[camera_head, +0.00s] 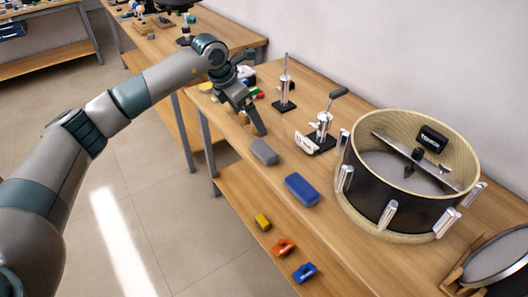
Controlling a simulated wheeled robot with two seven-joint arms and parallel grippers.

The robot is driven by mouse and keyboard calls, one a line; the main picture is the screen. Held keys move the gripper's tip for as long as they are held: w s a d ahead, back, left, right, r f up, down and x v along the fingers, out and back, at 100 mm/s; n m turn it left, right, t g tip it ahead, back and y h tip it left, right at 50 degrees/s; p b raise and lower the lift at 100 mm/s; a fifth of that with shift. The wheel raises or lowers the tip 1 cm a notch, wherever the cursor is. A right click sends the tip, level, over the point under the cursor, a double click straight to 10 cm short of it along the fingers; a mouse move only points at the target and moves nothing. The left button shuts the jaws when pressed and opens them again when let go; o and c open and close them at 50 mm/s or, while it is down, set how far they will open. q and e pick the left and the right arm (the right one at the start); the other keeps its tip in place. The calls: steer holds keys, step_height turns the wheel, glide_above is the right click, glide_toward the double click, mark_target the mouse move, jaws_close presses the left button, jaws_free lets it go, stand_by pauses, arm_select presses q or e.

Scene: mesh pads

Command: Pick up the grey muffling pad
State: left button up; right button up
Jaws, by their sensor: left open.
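The grey muffling pad (264,152) is a small rounded block lying flat near the front edge of the wooden workbench. My left gripper (254,121) reaches in from the upper left and points down, just behind and slightly left of the grey pad. Its dark fingers are open, and no object shows between them. It looks apart from the pad; its exact height above the bench is hard to judge. My right gripper is out of view.
A larger blue pad (301,188) lies nearer, right of the grey one. Small coloured parts (284,247) lie on the lower shelf.

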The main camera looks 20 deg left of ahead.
arm_select(q)
steer(key=shift+f, duration=0.15)
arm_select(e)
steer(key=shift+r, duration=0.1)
arm_select(q)
steer(key=p, duration=0.4)
glide_above(265, 147)
steer(key=s+a, duration=0.1)
steer(key=s, duration=0.1)
step_height(265, 147, down, 10)
steer(key=shift+w+a+r, duration=0.1)
steer(key=shift+a, duration=0.05)
steer(key=shift+w+f, duration=0.15)
steer(key=shift+f, duration=0.45)
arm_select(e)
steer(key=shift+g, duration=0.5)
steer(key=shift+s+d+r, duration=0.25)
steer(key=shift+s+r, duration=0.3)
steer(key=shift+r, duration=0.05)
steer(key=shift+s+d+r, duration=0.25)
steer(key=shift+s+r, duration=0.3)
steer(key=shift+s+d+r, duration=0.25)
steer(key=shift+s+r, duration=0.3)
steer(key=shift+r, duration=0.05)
arm_select(q)
steer(key=shift+f+p, duration=0.1)
steer(key=shift+p, duration=0.25)
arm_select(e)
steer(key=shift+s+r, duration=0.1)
